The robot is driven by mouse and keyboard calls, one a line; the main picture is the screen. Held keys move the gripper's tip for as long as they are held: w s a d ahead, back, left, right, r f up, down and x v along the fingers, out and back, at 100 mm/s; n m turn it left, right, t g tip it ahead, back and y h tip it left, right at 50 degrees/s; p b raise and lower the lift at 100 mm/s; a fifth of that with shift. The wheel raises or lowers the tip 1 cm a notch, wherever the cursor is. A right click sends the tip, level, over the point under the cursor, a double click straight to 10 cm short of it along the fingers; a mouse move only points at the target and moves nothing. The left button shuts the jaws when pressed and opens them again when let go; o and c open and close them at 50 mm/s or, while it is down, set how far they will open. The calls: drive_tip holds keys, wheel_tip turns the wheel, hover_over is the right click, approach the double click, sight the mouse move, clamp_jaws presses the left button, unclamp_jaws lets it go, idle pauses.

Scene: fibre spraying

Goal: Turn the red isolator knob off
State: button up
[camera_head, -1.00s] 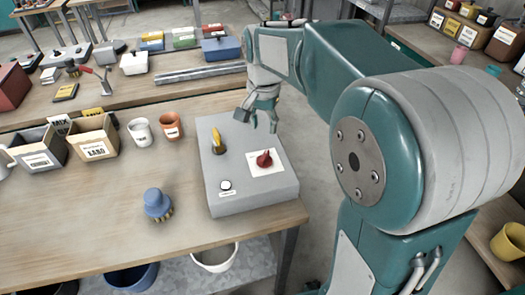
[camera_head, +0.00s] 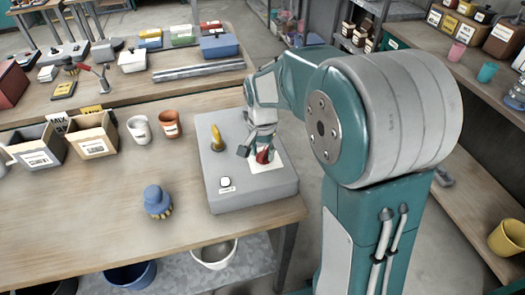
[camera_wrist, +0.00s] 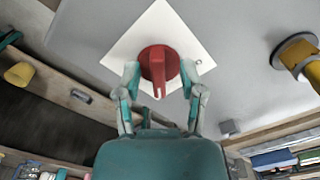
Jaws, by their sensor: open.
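The red isolator knob (camera_head: 265,156) sits on a white square plate on the grey control box (camera_head: 255,196), at the right part of its top. It also shows in the wrist view (camera_wrist: 159,66), with its pointer toward the bottom of that picture. My gripper (camera_head: 258,150) is over the knob and partly hides it. In the wrist view the two fingers of my gripper (camera_wrist: 161,76) stand open, one on each side of the knob. I see small gaps between fingers and knob; firm contact cannot be told.
A yellow lever (camera_head: 217,138) and a white button (camera_head: 225,182) are on the same box. A blue-topped brush (camera_head: 157,200) stands left of it. A white cup (camera_head: 139,129), an orange cup (camera_head: 170,124) and open bins (camera_head: 92,136) are further left. The front left of the table is clear.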

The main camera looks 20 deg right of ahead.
clamp_jaws()
drive_tip(key=n, duration=0.4)
drive_tip(key=shift+d+n, duration=0.1)
drive_tip(key=shift+n, duration=0.2)
drive_tip(key=n, duration=0.3)
drive_tip(key=shift+d+n, duration=0.1)
drive_tip(key=shift+n, duration=0.2)
drive_tip(key=n, duration=0.4)
drive_tip(key=shift+d, duration=0.1)
drive_tip(key=shift+r+n, duration=0.1)
drive_tip(key=shift+n, duration=1.7)
